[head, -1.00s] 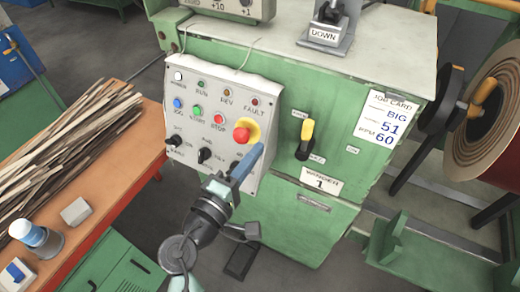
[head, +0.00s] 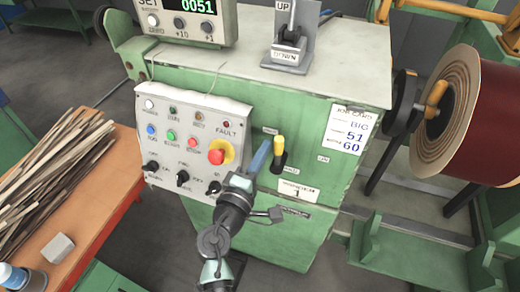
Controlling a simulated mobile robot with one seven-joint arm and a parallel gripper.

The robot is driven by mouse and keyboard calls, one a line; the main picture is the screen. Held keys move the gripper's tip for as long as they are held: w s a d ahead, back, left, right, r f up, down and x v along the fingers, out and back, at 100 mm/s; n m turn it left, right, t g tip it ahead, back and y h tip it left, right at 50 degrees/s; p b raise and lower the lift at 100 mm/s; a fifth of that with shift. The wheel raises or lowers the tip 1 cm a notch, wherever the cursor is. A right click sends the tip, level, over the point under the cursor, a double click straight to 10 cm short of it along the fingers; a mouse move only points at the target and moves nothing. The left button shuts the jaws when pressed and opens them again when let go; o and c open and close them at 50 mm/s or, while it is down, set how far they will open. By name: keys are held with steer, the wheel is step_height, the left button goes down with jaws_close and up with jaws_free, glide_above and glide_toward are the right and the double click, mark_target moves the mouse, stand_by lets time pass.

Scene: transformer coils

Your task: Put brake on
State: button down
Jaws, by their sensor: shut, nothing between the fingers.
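The brake lever (head: 279,147) has a yellow grip on a black base and points up on the green winder cabinet's front. Small labels sit above and below it, too blurred to read surely. My gripper (head: 263,150) has blue fingers, is shut and empty, and reaches up from below just left of the lever. Its tips are close to the yellow grip; I cannot tell whether they touch it.
The control panel (head: 190,150) with a red stop button (head: 217,156) is left of my gripper. A job card (head: 347,129) is on the right. A large brown coil (head: 478,110) stands at far right. A wood-strip table (head: 115,190) is at left.

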steer(key=shift+s+d+r+m+b, duration=0.1)
steer(key=shift+s+d+m+b, duration=0.05)
steer(key=shift+d+m+b, duration=0.5)
steer(key=s+d+f+m+b, duration=0.2)
steer(key=d+m+b, duration=0.5)
steer(key=m, duration=0.4)
steer(key=shift+f+y+b, duration=0.15)
steer(key=shift+y+b, duration=0.25)
steer(key=shift+b, duration=0.05)
steer(key=shift+d, duration=0.15)
stand_by(0.6)
